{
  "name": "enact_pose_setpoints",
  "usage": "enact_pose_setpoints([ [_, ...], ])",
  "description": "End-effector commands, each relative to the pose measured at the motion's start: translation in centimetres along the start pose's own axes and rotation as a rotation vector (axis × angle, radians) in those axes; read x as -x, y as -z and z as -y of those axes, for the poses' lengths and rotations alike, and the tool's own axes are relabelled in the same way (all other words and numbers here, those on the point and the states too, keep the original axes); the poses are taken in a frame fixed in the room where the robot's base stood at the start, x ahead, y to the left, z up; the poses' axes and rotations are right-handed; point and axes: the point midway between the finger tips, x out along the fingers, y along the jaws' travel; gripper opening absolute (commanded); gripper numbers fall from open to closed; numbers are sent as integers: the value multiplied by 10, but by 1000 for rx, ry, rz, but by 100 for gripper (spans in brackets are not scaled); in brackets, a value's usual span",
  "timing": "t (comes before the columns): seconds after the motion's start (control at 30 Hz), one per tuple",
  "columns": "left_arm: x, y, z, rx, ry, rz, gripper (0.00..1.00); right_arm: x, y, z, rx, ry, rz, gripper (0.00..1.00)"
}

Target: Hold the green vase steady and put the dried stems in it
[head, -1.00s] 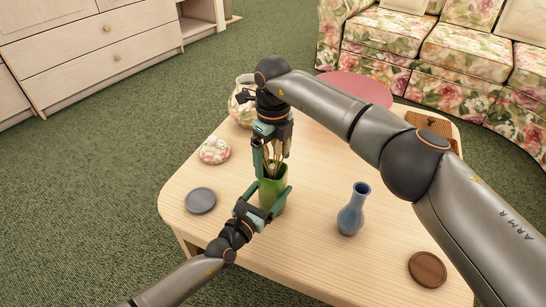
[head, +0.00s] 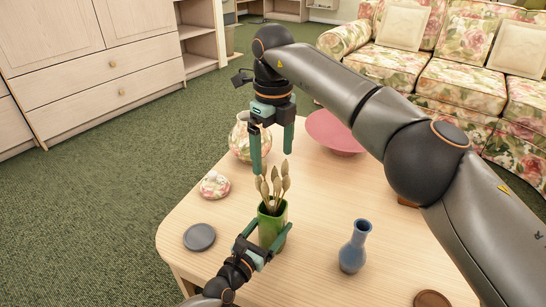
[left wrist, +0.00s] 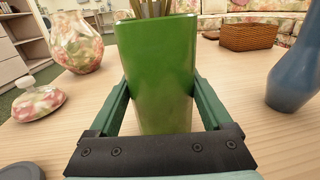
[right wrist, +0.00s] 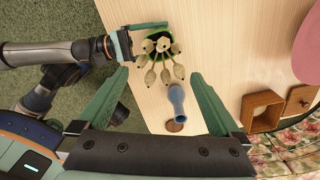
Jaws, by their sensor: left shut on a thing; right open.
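The green vase (head: 271,228) stands upright on the light wood table. It also fills the middle of the left wrist view (left wrist: 158,75). My left gripper (head: 272,243) is shut on the vase, one finger along each side. The dried stems (head: 273,188) stand in the vase, their pale heads above its rim. In the right wrist view their heads (right wrist: 163,62) fan out over the vase mouth. My right gripper (head: 272,150) is open and empty above the stems, apart from them. The stems' lower ends are hidden inside the vase.
On the table (head: 310,255) are a blue vase (head: 354,247) to the right, a floral jar (head: 247,138), its floral lid (head: 214,185), a grey coaster (head: 199,237), a pink bowl (head: 333,132) and a brown coaster (head: 431,299). A woven box (left wrist: 248,37) stands farther back.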

Motion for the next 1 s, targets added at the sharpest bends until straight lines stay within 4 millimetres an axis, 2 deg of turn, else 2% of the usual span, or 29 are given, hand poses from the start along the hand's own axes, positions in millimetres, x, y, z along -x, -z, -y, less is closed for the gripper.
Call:
enact_pose_setpoints([
  [0.07, 0, 1, 0, -1, 0, -1, 9, 0, 0, 0, 0, 0, 0, 100],
  [0.1, 0, 1, 0, -1, 0, -1, 84, 0, 0, 0, 0, 0, 0, 100],
  [0.23, 0, 1, 0, -1, 0, -1, 99, 0, 0, 0, 1, 0, 0, 100],
  [0.5, 1, 0, 0, 0, 0, -1, 100, -1, 0, 0, 1, 0, 0, 100],
  [0.67, 12, 1, 0, 2, 0, -2, 100, -1, 0, 0, 0, 0, 0, 100],
  [0.77, 26, 1, 0, 3, 0, -3, 100, -1, 0, 0, 0, 0, 0, 100],
  [1.0, 75, 1, 0, 1, 0, -4, 100, -1, 0, 0, 0, 0, 0, 100],
])
